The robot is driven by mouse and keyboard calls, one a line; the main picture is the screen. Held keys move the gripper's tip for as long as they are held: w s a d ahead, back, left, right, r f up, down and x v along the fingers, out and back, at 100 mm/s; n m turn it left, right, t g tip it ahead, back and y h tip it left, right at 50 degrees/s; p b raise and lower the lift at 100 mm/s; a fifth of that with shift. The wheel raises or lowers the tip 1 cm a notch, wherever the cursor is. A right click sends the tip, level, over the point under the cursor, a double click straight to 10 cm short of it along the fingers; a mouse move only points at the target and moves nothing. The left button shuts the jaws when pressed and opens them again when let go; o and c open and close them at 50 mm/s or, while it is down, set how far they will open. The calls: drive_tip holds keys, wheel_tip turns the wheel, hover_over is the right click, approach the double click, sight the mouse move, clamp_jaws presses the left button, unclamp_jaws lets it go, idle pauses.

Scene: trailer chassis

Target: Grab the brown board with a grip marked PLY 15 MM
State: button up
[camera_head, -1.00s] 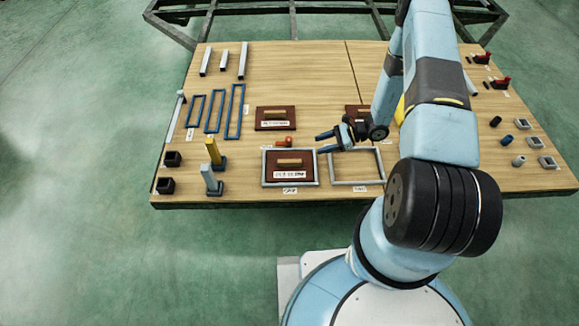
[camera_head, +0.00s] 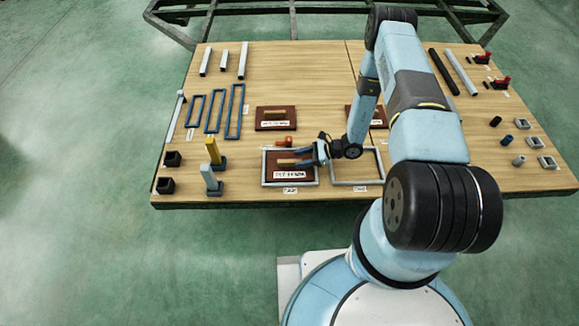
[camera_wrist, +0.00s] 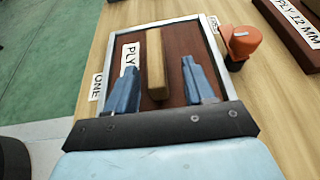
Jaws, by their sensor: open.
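A brown board (camera_head: 272,168) with a light wooden grip (camera_wrist: 156,65) lies inside a grey frame (camera_head: 264,165) near the table's front edge. In the wrist view its white label (camera_wrist: 130,57) shows "PLY"; the rest is hidden by a finger, and it is too blurred to read in the head view. My gripper (camera_wrist: 158,64) is open, with one blue finger on each side of the grip.
An orange-topped object (camera_wrist: 241,38) stands close beside the frame. Another brown board (camera_wrist: 290,27) is marked PLY 12 MM. A third board (camera_head: 378,118) is partly behind my arm. An empty grey frame (camera_head: 382,166) lies to the right. Grey and yellow uprights (camera_head: 212,180) stand left.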

sight(294, 161)
drive_tip(key=x, duration=0.4)
drive_tip(key=shift+s+r, duration=0.25)
drive_tip(key=shift+s, duration=0.05)
drive_tip(key=shift+w+a+f, duration=0.1)
drive_tip(key=shift+a+f, duration=0.15)
drive_tip(key=shift+a, duration=0.4)
clamp_jaws()
